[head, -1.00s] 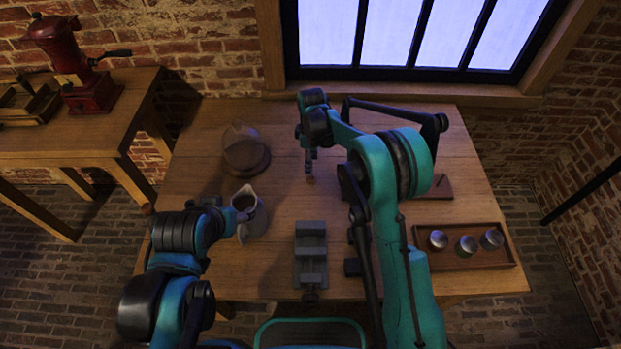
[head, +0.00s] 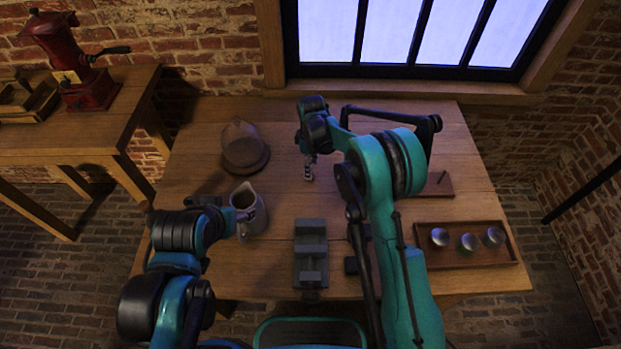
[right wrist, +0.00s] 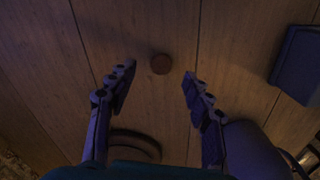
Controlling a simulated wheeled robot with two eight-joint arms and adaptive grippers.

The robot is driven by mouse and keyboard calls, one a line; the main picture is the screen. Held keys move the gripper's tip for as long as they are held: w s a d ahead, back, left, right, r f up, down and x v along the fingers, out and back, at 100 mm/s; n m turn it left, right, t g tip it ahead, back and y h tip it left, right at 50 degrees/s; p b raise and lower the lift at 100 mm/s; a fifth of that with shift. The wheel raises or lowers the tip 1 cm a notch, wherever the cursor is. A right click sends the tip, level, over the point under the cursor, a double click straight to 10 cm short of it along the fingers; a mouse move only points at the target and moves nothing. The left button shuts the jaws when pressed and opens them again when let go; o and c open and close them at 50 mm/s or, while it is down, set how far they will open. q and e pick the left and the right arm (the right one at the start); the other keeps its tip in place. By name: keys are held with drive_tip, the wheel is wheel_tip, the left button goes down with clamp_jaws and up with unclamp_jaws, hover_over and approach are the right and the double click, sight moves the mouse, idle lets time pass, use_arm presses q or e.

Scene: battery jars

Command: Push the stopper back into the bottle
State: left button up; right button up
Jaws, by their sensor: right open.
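A glass dome on a round wooden base (head: 245,158) stands left of my right gripper. A grey vise-like block (head: 311,250) is at the front. A wooden tray (head: 470,264) with three round-topped jars is at the right. The wooden table (head: 210,125) is bare at the back left.

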wheel_tip(320, 180, down, 4)
drive_tip(key=shift+f+b, duration=0.25)
drive_tip(key=shift+b, duration=0.55)
drive_tip(key=shift+s+r, duration=0.1)
drive_tip(key=c, duration=0.8)
